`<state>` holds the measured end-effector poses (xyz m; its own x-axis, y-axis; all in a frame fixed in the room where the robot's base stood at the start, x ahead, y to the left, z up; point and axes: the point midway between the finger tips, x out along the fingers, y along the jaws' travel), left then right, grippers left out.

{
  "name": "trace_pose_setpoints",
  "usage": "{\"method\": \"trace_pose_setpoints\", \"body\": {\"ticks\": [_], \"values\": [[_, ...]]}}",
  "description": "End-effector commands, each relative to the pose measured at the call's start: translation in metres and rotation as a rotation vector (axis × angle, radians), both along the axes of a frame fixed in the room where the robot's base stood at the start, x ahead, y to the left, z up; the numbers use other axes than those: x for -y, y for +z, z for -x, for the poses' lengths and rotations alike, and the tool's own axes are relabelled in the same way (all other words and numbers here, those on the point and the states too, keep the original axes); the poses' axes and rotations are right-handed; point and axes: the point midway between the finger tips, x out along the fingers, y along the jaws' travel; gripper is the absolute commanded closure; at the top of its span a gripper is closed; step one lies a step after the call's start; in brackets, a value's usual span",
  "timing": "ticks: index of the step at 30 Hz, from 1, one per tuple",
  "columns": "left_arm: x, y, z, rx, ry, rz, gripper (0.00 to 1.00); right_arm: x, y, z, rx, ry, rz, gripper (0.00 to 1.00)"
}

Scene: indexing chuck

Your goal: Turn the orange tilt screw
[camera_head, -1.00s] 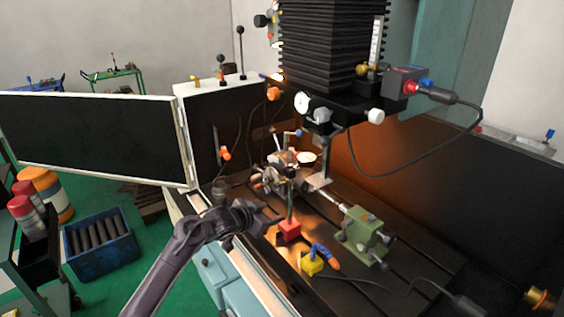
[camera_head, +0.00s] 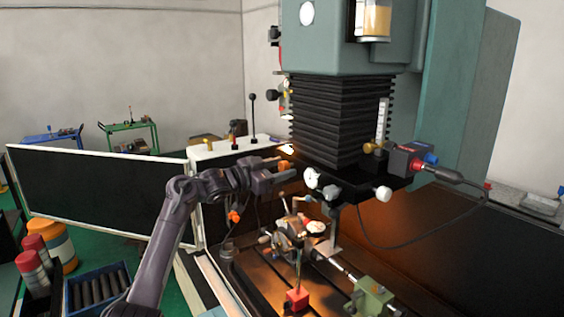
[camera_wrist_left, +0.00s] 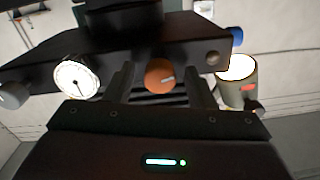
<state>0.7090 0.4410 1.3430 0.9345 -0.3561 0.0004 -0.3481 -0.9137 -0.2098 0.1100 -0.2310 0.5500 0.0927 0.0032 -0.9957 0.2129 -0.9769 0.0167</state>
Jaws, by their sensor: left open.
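The orange tilt screw (camera_wrist_left: 160,75) is a round orange knob with a pale mark on its face, on the front of the dark machine head (camera_wrist_left: 100,50) in the left wrist view. My left gripper (camera_wrist_left: 161,88) is open, with one finger on each side of the knob in that view. I cannot tell whether the fingers touch it. My right gripper is not in view.
A white dial (camera_head: 312,178) and a white knob (camera_head: 383,194) sit on the head. Below are the indexing chuck (camera_head: 290,232), a red block (camera_head: 297,299) and a green tailstock (camera_head: 370,298).

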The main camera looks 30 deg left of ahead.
Motion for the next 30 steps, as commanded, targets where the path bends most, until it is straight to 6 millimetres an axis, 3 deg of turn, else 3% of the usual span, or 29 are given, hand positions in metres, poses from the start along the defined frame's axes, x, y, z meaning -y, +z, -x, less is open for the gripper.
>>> {"method": "trace_pose_setpoints", "body": {"ticks": [11,21,30], "values": [[0.0031,-0.0011,-0.0076,-0.001,0.000,-0.003,0.50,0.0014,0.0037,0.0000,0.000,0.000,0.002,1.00],[0.0030,-0.0011,-0.0074,-0.001,0.001,-0.002,0.94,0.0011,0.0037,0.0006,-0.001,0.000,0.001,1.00],[0.0026,-0.0024,-0.0074,0.015,0.002,-0.039,0.94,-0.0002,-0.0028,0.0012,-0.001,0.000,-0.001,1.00]]}}
